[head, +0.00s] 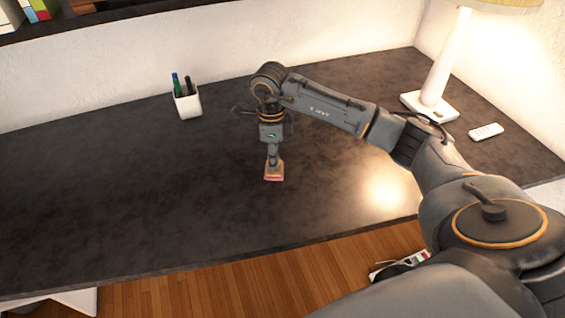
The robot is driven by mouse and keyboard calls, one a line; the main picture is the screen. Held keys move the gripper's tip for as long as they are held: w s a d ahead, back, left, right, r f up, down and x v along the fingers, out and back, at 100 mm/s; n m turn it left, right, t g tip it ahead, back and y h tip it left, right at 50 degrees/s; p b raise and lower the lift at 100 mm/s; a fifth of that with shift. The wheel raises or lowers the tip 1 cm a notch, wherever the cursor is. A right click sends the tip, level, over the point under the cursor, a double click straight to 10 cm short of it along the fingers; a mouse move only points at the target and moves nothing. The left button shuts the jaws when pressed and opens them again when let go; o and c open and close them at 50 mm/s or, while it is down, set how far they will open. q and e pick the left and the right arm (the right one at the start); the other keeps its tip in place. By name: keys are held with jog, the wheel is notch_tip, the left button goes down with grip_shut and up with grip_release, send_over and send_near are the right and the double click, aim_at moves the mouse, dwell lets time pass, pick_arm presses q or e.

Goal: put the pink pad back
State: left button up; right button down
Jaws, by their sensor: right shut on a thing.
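The pink pad (274,178) is a small pink block in the middle of the dark desk (120,200). My right gripper (273,165) points straight down and is shut on the pad. The gripper covers the pad's upper part, and only its lower edge shows clearly. I cannot tell whether the pad touches the desk top or is held just above it. My left gripper is not in view.
A white cup with pens (188,103) stands at the back, left of my right arm. A white lamp (436,75) and a white remote (486,132) are at the right. A shelf with books (38,12) is at the upper left. The desk's left half is clear.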

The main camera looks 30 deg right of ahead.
aim_at(282, 161)
jog(key=f, duration=0.1)
jog(key=d+f, duration=0.2)
jog(key=shift+w+d, duration=0.2)
jog(key=shift+w, duration=0.05)
jog(key=f, duration=0.2)
jog(key=f+p, duration=0.1)
jog(key=shift+d+f, duration=0.25)
jog(key=shift+f, duration=0.1)
jog(key=c, duration=1)
grip_release()
notch_tip(282, 161, up, 12)
jog(key=shift+b, duration=0.9)
